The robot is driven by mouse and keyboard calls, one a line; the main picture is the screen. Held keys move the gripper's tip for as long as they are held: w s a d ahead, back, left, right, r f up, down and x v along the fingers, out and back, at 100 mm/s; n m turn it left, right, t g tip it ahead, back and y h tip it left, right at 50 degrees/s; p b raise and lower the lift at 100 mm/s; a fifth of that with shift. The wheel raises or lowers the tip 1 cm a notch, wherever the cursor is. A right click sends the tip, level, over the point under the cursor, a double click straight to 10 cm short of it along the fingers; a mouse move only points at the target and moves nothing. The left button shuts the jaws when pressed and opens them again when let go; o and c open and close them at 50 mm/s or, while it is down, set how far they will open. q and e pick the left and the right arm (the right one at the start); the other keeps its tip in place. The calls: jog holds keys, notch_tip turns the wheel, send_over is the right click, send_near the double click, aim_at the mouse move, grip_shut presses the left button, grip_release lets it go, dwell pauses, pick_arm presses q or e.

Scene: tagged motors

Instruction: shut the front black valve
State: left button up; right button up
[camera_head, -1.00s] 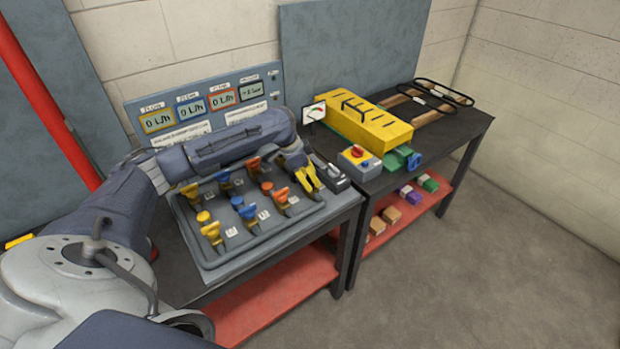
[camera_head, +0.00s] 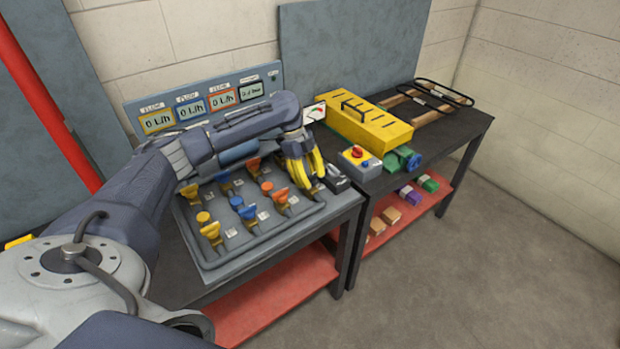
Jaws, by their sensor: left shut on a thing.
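My left gripper (camera_head: 303,178), with yellow fingers, points down at the right end of the front row of valves. It is shut at the place of the front black valve, which its fingers and wrist almost wholly hide; I cannot make out the handle's angle. The grey valve panel (camera_head: 232,262) carries yellow, blue and orange valves to the left: the front orange valve (camera_head: 280,198), front blue valve (camera_head: 246,211) and front yellow valve (camera_head: 211,232). The black-framed display (camera_head: 251,91) stands behind; its reading is too small to read surely. My right gripper is out of view.
A dark box (camera_head: 336,180) lies close to the right of my left gripper. A grey box with a red button (camera_head: 358,154) and a yellow slotted block (camera_head: 370,127) stand on the right table.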

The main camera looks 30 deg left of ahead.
pick_arm(q)
jog(key=shift+d+r+m+g, duration=0.15)
jog(key=shift+m+g, duration=0.1)
jog(key=shift+m, duration=0.45)
jog(key=shift+d+f+m+g, duration=0.15)
jog(key=shift+m+g, duration=0.1)
jog(key=shift+m, duration=0.45)
jog(key=o, duration=1.1)
jog(key=shift+o, duration=1.1)
jog(key=shift+a, duration=0.1)
jog(key=v, duration=1.2)
jog(key=shift+w, duration=0.1)
